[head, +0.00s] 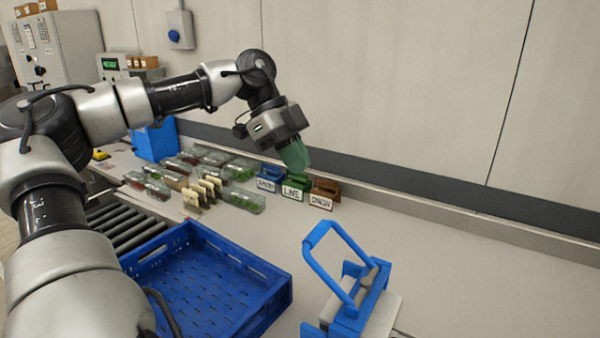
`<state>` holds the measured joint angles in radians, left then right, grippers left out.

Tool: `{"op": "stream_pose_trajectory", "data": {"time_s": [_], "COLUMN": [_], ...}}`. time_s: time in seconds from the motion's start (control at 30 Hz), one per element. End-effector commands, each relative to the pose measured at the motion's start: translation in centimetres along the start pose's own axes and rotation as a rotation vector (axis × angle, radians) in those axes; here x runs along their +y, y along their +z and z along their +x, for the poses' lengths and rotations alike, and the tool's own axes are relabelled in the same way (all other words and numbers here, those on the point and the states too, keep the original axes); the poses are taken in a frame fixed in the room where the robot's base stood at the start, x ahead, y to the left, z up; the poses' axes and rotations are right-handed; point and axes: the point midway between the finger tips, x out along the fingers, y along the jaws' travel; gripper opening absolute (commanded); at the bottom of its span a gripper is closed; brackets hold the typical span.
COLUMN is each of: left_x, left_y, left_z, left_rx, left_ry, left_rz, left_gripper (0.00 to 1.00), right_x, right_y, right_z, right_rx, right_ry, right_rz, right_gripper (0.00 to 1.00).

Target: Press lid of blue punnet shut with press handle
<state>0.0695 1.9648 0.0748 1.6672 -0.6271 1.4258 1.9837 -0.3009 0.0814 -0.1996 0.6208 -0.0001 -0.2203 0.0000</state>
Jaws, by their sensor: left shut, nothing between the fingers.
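The press (372,290) stands at the front right on a pale plate, with its blue loop handle (316,268) raised and tilted to the left. No punnet shows clearly in the press; its inside is partly hidden by the frame. Clear punnets (243,200) with red and green contents stand in rows at the back left; I cannot tell which one is the blue punnet. My left gripper (295,158), with green fingers, is shut and empty above the back of the table, over the labelled holders and well away from the press. My right gripper is not in view.
An empty blue crate (262,268) sits front left beside the rollers (120,228). Blue (270,173), green (298,183) and brown (326,190) holders with label cards stand by the back wall. A blue bin (154,144) stands back left. The table's right side is clear.

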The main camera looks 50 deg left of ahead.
Motion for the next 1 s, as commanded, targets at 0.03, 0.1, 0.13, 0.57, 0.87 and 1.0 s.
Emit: {"op": "stream_pose_trajectory", "data": {"time_s": [0.03,0.1,0.13,0.57,0.87,1.0], "left_x": [0.1,0.1,0.1,0.0,0.0,0.0], "left_y": [-0.1,-0.1,-0.1,1.9,2.9,2.9], "left_z": [0.9,2.4,3.0,9.8,10.8,10.8], "left_rx": [0.002,0.001,0.003,0.004,0.000,0.000], "left_ry": [0.005,0.007,0.007,0.001,-0.001,0.000], "left_rz": [0.000,0.000,0.000,-0.002,-0.001,-0.001], "left_gripper": [0.00,0.00,0.00,0.00,0.00,0.00], "right_x": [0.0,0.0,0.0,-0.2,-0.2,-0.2], "right_y": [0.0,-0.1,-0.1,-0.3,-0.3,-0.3], "right_z": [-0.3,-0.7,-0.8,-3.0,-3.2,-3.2], "right_rx": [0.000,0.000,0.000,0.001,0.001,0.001], "right_ry": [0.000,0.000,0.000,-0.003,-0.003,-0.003], "right_rz": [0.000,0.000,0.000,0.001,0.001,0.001], "right_gripper": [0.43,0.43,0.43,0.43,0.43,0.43]}}
